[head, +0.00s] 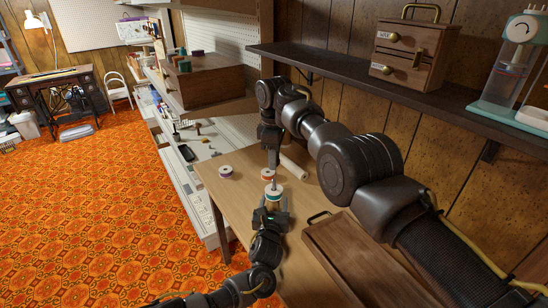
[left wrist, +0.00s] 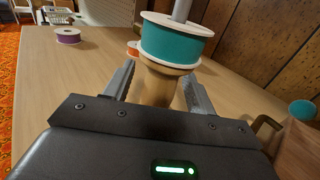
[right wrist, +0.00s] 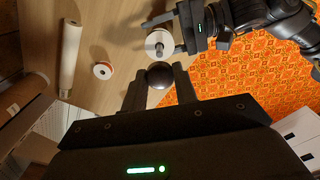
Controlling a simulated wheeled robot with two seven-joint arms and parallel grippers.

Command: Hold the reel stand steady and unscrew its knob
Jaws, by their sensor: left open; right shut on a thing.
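The reel stand holds a teal reel (left wrist: 172,42) with pale flanges on a metal rod (left wrist: 182,9), above a turned wooden post (left wrist: 156,88). My left gripper (left wrist: 157,88) is open, its fingers on either side of the post, with gaps showing. In the head view the teal reel (head: 273,197) stands upright on the table, just above my left gripper (head: 271,217). My right gripper (right wrist: 160,86) is shut on a dark round knob (right wrist: 159,75). The rod's bare tip (right wrist: 158,47) shows apart from the knob in the right wrist view. In the head view, my right gripper (head: 273,158) points down above the stand; the knob is hidden there.
On the wooden table (head: 240,195) are a purple reel (head: 226,173), an orange reel (head: 267,174) close behind the stand, and a pale roll (head: 294,166). A dark wall shelf (head: 345,80) overhangs the back.

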